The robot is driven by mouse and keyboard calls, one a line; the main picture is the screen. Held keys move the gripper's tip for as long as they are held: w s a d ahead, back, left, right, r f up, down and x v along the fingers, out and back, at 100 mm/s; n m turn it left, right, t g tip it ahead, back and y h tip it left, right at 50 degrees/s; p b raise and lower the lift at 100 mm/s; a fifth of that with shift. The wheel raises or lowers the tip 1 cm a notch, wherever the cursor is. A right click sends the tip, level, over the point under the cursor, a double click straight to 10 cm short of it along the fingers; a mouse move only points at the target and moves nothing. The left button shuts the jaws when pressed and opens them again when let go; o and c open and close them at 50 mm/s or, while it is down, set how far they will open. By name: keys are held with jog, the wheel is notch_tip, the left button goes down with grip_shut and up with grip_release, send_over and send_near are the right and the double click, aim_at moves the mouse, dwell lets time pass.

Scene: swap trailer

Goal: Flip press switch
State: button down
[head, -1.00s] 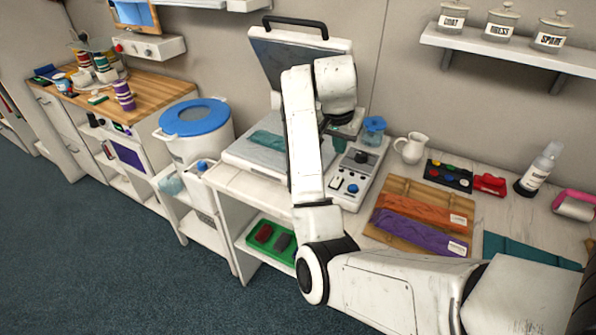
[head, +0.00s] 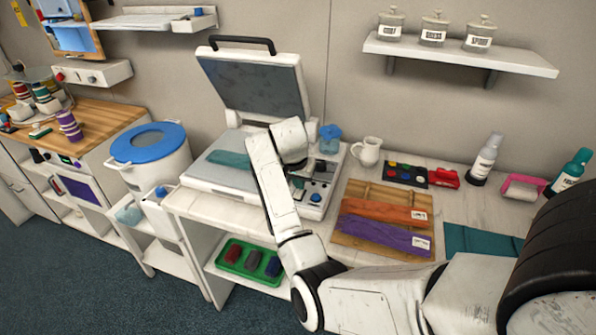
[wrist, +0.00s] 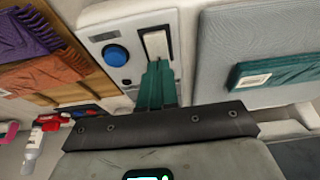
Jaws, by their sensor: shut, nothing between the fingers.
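The press (head: 253,85) stands with its dark-faced lid raised and a folded teal cloth (head: 231,160) on its pale lower plate. Its control panel (head: 322,178) is at the right side. In the wrist view, a cream rocker switch (wrist: 155,44) sits beside a round blue button (wrist: 115,55) on the panel. My gripper (wrist: 158,66) has its teal fingers together, with nothing between them. The tips overlap the near end of the switch in this view; I cannot tell whether they touch it. In the head view, my wrist partly hides the fingers and panel.
Orange and purple cloths lie on a wooden board (head: 343,233) right of the press. A white jug (head: 367,151) stands behind it. A white bucket with a blue lid (head: 150,147) is at left. A green tray (head: 230,267) is on the shelf below.

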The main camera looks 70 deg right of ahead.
jog(key=shift+f, duration=0.3)
